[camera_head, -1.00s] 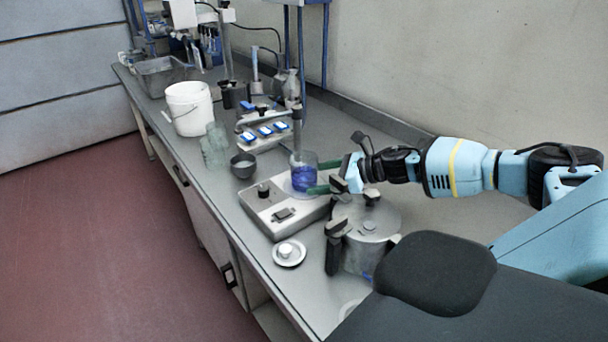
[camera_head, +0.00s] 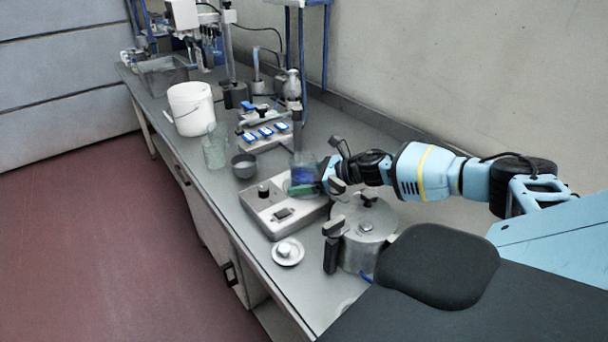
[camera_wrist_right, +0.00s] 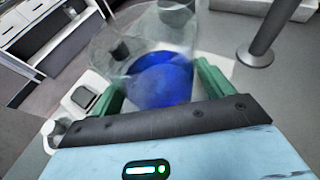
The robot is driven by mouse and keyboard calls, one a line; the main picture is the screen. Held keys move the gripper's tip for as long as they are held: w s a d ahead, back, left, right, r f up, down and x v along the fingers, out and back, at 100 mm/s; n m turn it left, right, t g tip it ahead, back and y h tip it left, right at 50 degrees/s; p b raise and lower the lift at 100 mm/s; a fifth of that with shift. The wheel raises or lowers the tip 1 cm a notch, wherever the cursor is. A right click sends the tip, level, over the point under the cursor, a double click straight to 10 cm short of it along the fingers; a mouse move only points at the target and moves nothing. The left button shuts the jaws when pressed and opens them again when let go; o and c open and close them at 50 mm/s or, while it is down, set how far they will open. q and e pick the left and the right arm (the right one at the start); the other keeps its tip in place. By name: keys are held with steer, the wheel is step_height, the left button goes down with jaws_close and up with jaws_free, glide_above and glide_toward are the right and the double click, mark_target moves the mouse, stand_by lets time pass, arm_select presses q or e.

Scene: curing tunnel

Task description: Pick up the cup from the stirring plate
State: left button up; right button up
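The clear cup with blue contents (camera_head: 301,172) stands on the stirring plate (camera_head: 272,222), at the middle of the bench in the head view. My right gripper (camera_head: 317,179) reaches in from the right, low beside the cup. In the right wrist view its green fingers (camera_wrist_right: 160,85) are spread, one on each side of the cup (camera_wrist_right: 158,78), with the blue part between them. I cannot tell whether either finger touches the cup. My left gripper is not in view.
A metal pot with black handles (camera_head: 362,232) stands close below my right arm. A small grey bowl (camera_head: 244,165), a glass beaker (camera_head: 214,147) and a white bucket (camera_head: 191,108) stand to the left. A vertical stand rod (camera_head: 297,130) rises behind the cup.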

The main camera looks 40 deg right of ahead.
steer(key=c, duration=1)
steer(key=shift+o, duration=0.2)
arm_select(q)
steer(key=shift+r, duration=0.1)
arm_select(e)
steer(key=shift+r, duration=0.2)
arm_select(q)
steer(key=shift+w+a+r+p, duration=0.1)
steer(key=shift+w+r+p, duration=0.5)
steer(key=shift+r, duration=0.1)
arm_select(e)
step_height(320, 180, up, 10)
steer(key=shift+f, duration=0.25)
steer(key=shift+r, duration=0.1)
